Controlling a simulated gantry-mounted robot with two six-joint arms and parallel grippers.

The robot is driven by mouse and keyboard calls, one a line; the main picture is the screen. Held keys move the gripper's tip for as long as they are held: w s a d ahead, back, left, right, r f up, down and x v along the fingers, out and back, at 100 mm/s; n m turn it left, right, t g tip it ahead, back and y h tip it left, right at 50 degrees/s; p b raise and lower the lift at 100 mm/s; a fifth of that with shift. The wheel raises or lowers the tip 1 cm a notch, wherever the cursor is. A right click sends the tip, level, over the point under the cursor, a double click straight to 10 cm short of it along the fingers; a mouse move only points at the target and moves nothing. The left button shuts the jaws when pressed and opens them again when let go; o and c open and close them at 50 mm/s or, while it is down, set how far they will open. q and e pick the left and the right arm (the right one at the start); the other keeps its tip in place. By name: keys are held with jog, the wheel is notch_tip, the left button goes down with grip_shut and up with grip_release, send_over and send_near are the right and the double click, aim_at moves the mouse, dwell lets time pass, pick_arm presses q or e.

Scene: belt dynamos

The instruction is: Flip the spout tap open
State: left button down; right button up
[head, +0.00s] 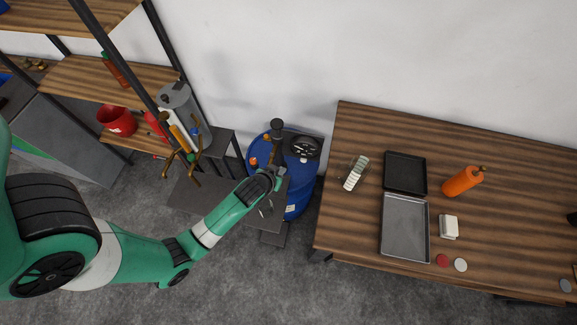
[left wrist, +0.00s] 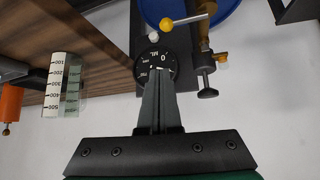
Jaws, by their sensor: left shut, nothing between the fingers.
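A blue drum (head: 297,200) stands on the floor between the shelf and the table, with a dark upright fitting (head: 277,132) and a black round dial (head: 305,147) at its top. In the left wrist view, a brass-coloured tap (left wrist: 204,45) with a black knob and a pale lever with a yellow end (left wrist: 188,20) shows near the drum's blue edge (left wrist: 222,10). I cannot tell which part is the spout's flip. My left gripper (head: 281,172) is in front of the drum in the head view. Its fingers (left wrist: 159,76) are shut and empty, overlapping the dial (left wrist: 157,64). Contact is unclear.
The wooden table (head: 350,225) at right carries a measuring cylinder (head: 356,173), trays (head: 405,228) and an orange bottle (head: 463,180). Shelving (head: 100,78) stands at left, with brass-coloured parts (head: 178,163) near the arm. Grey floor is open in front.

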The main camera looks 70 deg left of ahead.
pick_arm(q)
jog(key=shift+s+a+r, duration=0.4)
jog(key=shift+s+a, duration=0.05)
jog(key=shift+s, duration=0.15)
pick_arm(e)
jog(key=shift+a+r, duration=0.15)
jog(key=shift+r, duration=0.45)
pick_arm(q)
jog(key=shift+f, duration=0.1)
jog(key=b+x, duration=0.3)
jog(key=x, duration=0.7)
jog(key=s+d, duration=0.1)
jog(key=s+d+p, duration=0.1)
jog(key=s, duration=0.1)
jog(key=shift+d+f, duration=0.2)
jog(key=shift+d, duration=0.05)
pick_arm(e)
jog(key=shift+f, duration=0.9)
